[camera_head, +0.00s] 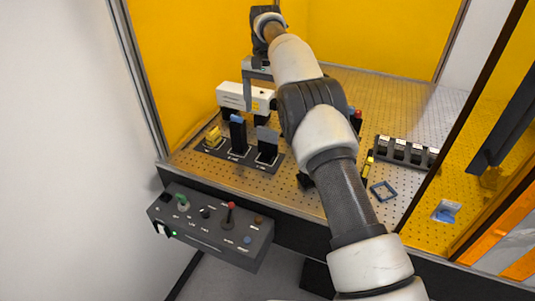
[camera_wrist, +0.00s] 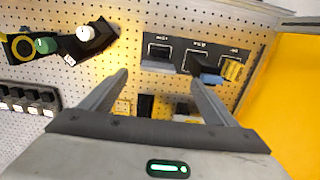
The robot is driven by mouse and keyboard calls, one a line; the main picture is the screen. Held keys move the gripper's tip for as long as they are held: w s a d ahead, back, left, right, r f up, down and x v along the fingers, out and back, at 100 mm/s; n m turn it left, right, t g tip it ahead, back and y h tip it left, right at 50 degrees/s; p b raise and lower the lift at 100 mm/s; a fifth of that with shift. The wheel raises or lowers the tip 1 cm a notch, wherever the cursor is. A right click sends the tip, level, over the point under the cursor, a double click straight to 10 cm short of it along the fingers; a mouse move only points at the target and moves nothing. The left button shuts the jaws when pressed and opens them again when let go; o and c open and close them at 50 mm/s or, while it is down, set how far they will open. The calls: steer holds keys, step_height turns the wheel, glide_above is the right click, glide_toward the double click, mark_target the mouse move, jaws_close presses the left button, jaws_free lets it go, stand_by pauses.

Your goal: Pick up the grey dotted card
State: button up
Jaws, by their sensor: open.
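A grey card (camera_head: 267,135) stands in the right-hand black holder of a dark three-place rack (camera_head: 240,158) in the head view. Its dots are too small to make out. In the wrist view what appears to be the same grey card (camera_wrist: 158,67) shows edge-on at the left end of the rack (camera_wrist: 178,52). My gripper (camera_head: 259,92) is above and behind the rack in the head view. In the wrist view my gripper (camera_wrist: 160,79) is open and empty, with the grey card beyond and between its fingertips, apart from them.
A blue card (camera_head: 237,119) stands in the middle holder and a yellow piece (camera_head: 213,136) in the left one. A white box (camera_head: 240,97) stands behind. A control box (camera_head: 210,226) hangs at the front edge. Dark blocks (camera_head: 405,151) and a square frame (camera_head: 383,191) are at right.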

mark_target(267, 142)
step_height(267, 142, down, 11)
steer(key=shift+r+b, duration=0.2)
steer(key=shift+b, duration=0.4)
steer(key=shift+w+d+f+p, duration=0.1)
steer(key=shift+d+f+p, duration=0.1)
steer(key=shift+f, duration=1.15)
steer(key=shift+d+f+p, duration=0.1)
steer(key=shift+f+p, duration=0.05)
steer(key=shift+f, duration=1.2)
steer(key=shift+c, duration=0.4)
steer(key=c, duration=1.5)
